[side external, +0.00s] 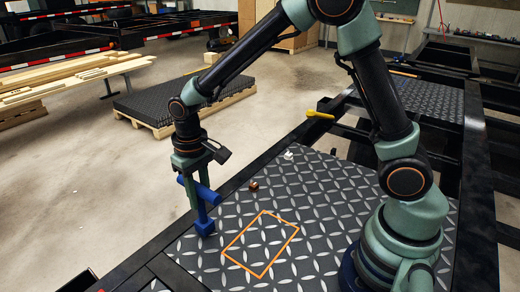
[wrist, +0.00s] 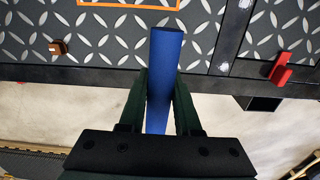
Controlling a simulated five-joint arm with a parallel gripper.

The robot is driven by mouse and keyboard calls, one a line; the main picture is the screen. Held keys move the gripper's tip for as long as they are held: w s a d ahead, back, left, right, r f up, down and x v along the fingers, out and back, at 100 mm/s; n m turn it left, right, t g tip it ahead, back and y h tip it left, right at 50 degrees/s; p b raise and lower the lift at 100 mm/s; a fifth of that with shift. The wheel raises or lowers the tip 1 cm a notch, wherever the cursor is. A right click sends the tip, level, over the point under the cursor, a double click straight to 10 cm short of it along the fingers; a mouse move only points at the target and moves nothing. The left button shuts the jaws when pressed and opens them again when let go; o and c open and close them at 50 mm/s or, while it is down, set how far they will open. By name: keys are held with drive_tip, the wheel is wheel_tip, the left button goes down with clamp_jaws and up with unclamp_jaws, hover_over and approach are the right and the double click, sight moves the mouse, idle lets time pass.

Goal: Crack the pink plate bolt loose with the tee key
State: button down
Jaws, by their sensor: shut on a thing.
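The blue tee key (side external: 203,212) stands roughly upright at the left edge of the dark tread plate (side external: 330,215), its thick lower end down at the plate. My gripper (side external: 196,187) is shut on its crossbar. In the wrist view the blue bar (wrist: 166,48) runs between the two dark green fingers of my gripper (wrist: 160,85). No pink bolt shows in either view. What lies under the key's lower end is hidden, so I cannot tell whether it sits on a bolt.
A brown bolt-like piece (side external: 253,186) and a white one (side external: 288,155) sit on the plate. An orange outline (side external: 280,247) marks a bare patch. A yellow piece (side external: 319,115) lies on the frame behind. A red clamp-like piece (wrist: 282,68) is on the frame at right in the wrist view.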

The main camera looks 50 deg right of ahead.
sight(197, 185)
drive_tip(key=shift+n, duration=0.6)
drive_tip(key=shift+r, duration=0.1)
drive_tip(key=shift+r, duration=2.4)
drive_tip(key=s+d+r, duration=0.2)
drive_tip(key=s+d, duration=0.1)
drive_tip(key=d, duration=0.2)
drive_tip(key=s+d+r+m, duration=0.1)
drive_tip(key=s+d+r, duration=0.1)
drive_tip(key=d, duration=0.4)
drive_tip(key=shift+s, duration=0.85)
